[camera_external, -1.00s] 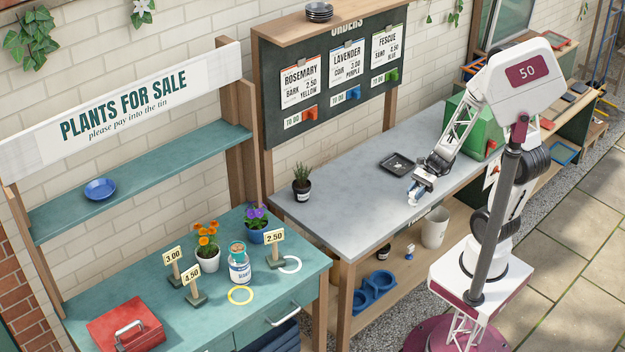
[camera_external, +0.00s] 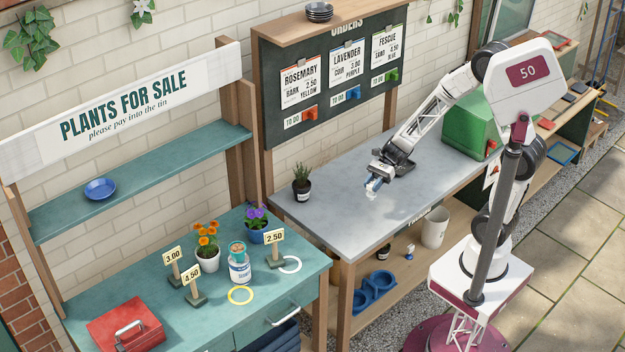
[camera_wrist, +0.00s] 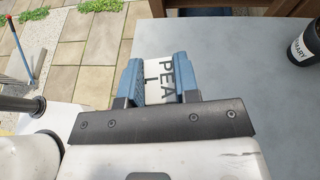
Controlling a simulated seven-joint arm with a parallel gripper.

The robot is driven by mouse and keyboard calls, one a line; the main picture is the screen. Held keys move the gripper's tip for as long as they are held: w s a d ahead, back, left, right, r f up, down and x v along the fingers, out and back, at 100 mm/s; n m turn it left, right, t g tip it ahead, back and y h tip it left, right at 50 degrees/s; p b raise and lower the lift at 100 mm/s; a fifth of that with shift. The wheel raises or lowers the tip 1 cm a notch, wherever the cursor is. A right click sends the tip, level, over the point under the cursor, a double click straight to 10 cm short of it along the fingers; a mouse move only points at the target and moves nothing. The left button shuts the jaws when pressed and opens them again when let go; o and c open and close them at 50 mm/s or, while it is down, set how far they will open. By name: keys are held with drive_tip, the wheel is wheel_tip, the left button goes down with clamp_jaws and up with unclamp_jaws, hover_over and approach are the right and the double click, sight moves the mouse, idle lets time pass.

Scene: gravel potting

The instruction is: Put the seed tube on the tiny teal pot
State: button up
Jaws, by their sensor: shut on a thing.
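My gripper (camera_external: 375,184) is over the grey bench, shut on a small whitish thing (camera_external: 371,195). In the wrist view the blue fingers of my gripper (camera_wrist: 160,84) press on both sides of a white label reading "PEA" (camera_wrist: 165,82), apparently the seed tube. Its ends are mostly hidden by the fingers and the gripper body. I cannot make out a tiny teal pot in either view.
A dark pot marked rosemary (camera_external: 302,188) stands at the grey bench's (camera_external: 340,215) left end; it also shows in the wrist view (camera_wrist: 305,48). A green box (camera_external: 472,125) stands at the right. The teal table (camera_external: 215,325) holds flowerpots, price signs and a jar (camera_external: 239,268).

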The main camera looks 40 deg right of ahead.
drive_tip(key=w+a+r, duration=0.1)
drive_tip(key=a+r, duration=0.2)
drive_tip(key=a, duration=0.5)
drive_tip(key=w+a+r+n+g, duration=0.1)
drive_tip(key=w+a+r, duration=0.1)
drive_tip(key=a, duration=0.5)
drive_tip(key=w+a+r, duration=0.1)
drive_tip(key=a+r, duration=0.2)
drive_tip(key=a, duration=0.5)
drive_tip(key=s+a+r, duration=0.3)
drive_tip(key=a, duration=0.5)
drive_tip(key=s+a+r+n+g, duration=0.1)
drive_tip(key=s+a+r, duration=0.2)
drive_tip(key=a, duration=0.5)
drive_tip(key=s+a+r, duration=0.3)
drive_tip(key=a, duration=0.6)
drive_tip(key=shift+r+n+g+h, duration=0.25)
drive_tip(key=shift+n+g+h, duration=0.05)
drive_tip(key=shift+g+h, duration=0.1)
hover_over(237, 247)
drive_tip(key=shift+f, duration=0.75)
drive_tip(key=shift+f, duration=1.75)
drive_tip(key=shift+f, duration=0.1)
